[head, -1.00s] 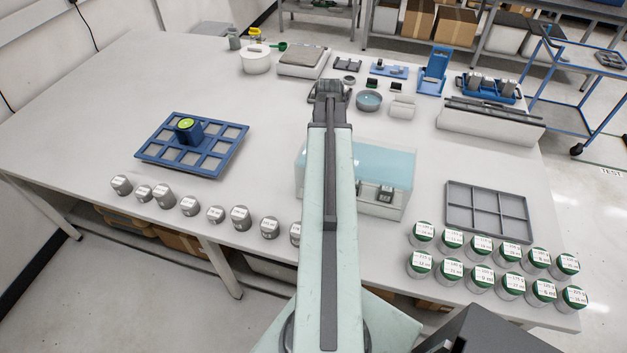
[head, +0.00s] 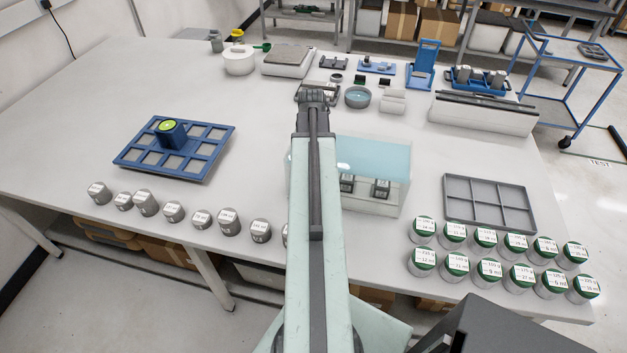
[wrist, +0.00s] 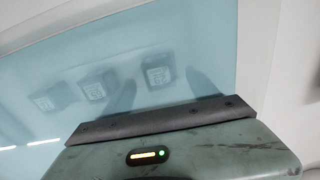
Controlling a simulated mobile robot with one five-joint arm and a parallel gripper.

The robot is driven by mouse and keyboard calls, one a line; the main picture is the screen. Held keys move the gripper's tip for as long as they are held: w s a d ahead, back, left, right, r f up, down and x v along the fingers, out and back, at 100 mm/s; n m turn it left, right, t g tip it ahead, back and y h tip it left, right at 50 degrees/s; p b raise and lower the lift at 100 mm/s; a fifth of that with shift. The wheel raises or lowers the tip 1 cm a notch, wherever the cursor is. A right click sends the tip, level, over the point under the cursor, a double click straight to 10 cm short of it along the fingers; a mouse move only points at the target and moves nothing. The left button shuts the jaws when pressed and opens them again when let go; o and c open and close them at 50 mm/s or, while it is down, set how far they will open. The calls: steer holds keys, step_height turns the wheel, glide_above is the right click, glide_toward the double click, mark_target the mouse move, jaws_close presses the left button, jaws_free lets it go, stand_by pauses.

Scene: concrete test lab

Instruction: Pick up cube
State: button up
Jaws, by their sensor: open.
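Grey cubes with pale labelled faces stand inside a clear case (head: 385,205) with a blue-tinted top in the head view, right of my arm. In the wrist view I see three cubes through the blue tint: a left cube (wrist: 52,97), a middle cube (wrist: 97,84) and a right cube (wrist: 158,72). My gripper (wrist: 165,88) shows as two dark, blurred finger shapes, spread apart, with the right cube between them in the picture. I cannot tell its depth from the cube. It is open, with nothing held. In the head view my arm hides the gripper.
A blue tray (head: 207,151) with a green-topped blue block (head: 170,132) lies left. Grey cylinders (head: 173,212) line the front edge. Several green-lidded jars (head: 457,265) and a grey divided tray (head: 487,225) are right. The table (head: 80,105) is clear at far left.

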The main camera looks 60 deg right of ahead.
step_height(320, 180, down, 4)
steer(key=b, duration=0.3)
steer(key=shift+f, duration=0.15)
steer(key=shift+r, duration=0.2)
jaws_close()
steer(key=shift+r+p, duration=0.1)
steer(key=shift+p, duration=0.2)
